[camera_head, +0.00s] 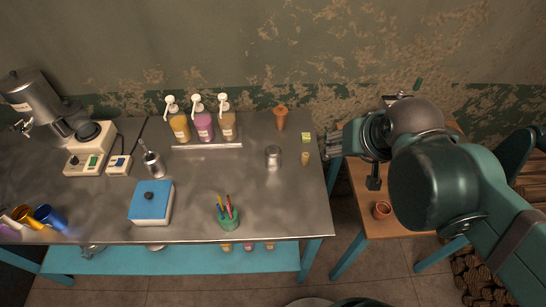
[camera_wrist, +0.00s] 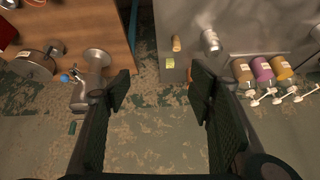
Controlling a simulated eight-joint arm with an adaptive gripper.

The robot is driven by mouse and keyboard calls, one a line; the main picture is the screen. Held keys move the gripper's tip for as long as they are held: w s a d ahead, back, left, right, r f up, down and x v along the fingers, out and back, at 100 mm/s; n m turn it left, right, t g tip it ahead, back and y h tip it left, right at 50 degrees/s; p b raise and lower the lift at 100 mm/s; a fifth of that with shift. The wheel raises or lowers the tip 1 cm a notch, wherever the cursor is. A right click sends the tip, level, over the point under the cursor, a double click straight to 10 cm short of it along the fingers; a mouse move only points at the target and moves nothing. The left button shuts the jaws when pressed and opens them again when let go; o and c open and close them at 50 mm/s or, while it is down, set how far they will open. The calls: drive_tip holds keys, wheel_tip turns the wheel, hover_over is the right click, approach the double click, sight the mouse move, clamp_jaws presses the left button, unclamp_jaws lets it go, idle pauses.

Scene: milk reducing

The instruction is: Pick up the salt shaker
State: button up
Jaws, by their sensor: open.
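A small silver cylinder with a lighter top, which looks like the salt shaker (camera_head: 273,156), stands on the right part of the metal table. It also shows in the wrist view as the salt shaker (camera_wrist: 211,41), right of centre near the top. My gripper (camera_head: 335,145) is at the right edge of the metal table, to the right of the shaker and apart from it. In the wrist view my gripper (camera_wrist: 160,86) has its two fingers spread wide with nothing between them.
Near the shaker are a cork-like piece (camera_head: 305,158), a yellow-green block (camera_head: 306,137), an orange cone-shaped item (camera_head: 281,118) and a green pen cup (camera_head: 228,217). Several pump bottles (camera_head: 203,125) stand at the back. A wooden table (camera_head: 372,215) is at right.

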drive_tip(key=w, duration=0.1)
drive_tip(key=m+g+p, duration=0.4)
drive_tip(key=m+g, duration=0.1)
drive_tip(key=m, duration=0.7)
approach(272, 150)
drive_tip(key=s+d+r, duration=0.1)
drive_tip(key=d, duration=0.5)
drive_tip(key=a+f+m, duration=0.1)
drive_tip(key=a+f, duration=0.1)
drive_tip(key=w+a+f+m+g+p, duration=0.1)
drive_tip(key=f, duration=0.1)
drive_tip(key=w+a+f+m, duration=0.1)
drive_tip(key=a+f, duration=0.1)
drive_tip(key=f, duration=0.1)
drive_tip(key=shift+w+a+m, duration=0.2)
drive_tip(key=shift+a+m, duration=0.1)
drive_tip(key=shift+a+f+g, duration=0.25)
drive_tip(key=shift+f+g, duration=0.05)
drive_tip(key=shift+f, duration=0.2)
drive_tip(key=shift+f, duration=0.1)
drive_tip(key=shift+f, duration=1.2)
drive_tip(key=shift+d+f, duration=0.15)
drive_tip(key=shift+f, duration=2.45)
